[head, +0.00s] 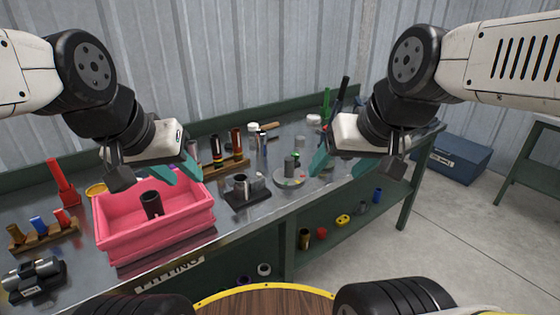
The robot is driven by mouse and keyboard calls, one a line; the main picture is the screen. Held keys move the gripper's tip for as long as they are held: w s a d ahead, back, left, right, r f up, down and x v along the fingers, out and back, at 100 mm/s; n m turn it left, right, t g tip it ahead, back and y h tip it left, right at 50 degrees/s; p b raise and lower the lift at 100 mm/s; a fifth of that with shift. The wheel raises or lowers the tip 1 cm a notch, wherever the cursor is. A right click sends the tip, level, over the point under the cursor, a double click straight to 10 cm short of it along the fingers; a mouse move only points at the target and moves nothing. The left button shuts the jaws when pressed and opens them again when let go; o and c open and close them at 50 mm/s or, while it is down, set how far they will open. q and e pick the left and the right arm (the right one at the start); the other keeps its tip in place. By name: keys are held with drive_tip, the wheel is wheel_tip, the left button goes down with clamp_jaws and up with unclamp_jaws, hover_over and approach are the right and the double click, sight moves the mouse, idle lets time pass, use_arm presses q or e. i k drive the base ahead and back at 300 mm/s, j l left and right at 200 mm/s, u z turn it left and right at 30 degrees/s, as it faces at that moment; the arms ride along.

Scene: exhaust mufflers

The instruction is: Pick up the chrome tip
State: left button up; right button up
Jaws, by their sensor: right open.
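A shiny metal cup-shaped piece (241,186), which looks like the chrome tip, stands upright on a small dark block on the bench, right of the pink bin. Another short metallic cylinder (258,181) is close beside it; I cannot tell for certain which is the chrome tip. My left gripper (190,182), with teal fingers, is open and empty above the pink bin's back right part, left of these pieces. My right gripper (338,172), also teal-fingered, is open over the bench, right of the round grey stand.
The pink bin (160,241) holds a dark cylinder (152,204). The round stand (289,180) bears a grey-green cylinder. A wooden rack (222,166) with several tubes is behind. A black-and-metal fixture (35,281) is at front left. The lower shelf (330,252) holds small coloured parts.

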sight(261, 138)
drive_tip(key=i+l+z, duration=0.3)
drive_tip(key=i, duration=0.15)
drive_tip(key=i+z, duration=0.25)
drive_tip(key=i, duration=0.25)
